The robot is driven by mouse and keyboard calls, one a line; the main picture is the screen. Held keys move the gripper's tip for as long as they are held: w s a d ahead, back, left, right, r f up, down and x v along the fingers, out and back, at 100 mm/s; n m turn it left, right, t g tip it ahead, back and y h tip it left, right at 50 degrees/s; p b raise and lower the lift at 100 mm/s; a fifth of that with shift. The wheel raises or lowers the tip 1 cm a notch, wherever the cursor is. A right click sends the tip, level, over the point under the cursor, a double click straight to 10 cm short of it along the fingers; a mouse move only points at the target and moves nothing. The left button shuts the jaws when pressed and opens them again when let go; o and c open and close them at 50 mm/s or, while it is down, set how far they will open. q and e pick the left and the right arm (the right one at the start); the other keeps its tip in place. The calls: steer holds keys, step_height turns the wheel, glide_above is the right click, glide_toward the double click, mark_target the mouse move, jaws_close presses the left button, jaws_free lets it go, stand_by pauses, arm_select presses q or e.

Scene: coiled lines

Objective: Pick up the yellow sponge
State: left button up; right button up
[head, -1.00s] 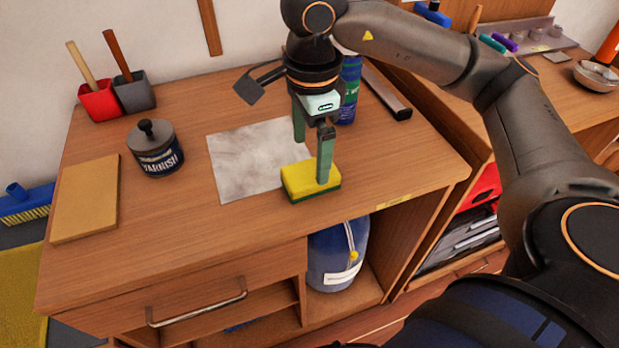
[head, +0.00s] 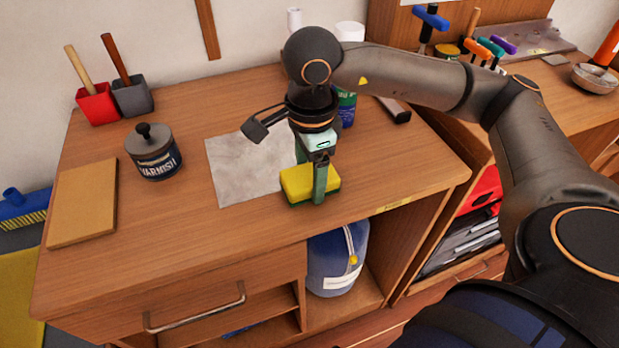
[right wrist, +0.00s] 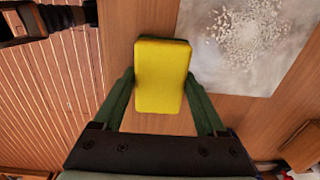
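The yellow sponge (head: 297,183) with a green underside lies on the wooden desk near its front edge, beside the grey sheet. In the right wrist view the sponge (right wrist: 161,76) sits between the two green fingers. My right gripper (head: 311,178) points down over it, one finger in front of the sponge and one behind. The sponge still rests on the desk. My left gripper is not in view.
A grey stained sheet (head: 245,165) lies behind and left of the sponge. A varnish tin (head: 155,155), a tan board (head: 83,203) and red and grey holders (head: 97,105) stand farther left. A blue-green can (head: 347,107) is behind my gripper.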

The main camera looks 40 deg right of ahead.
steer(key=c, duration=0.8)
steer(key=shift+c, duration=0.2)
steer(key=shift+r, duration=0.1)
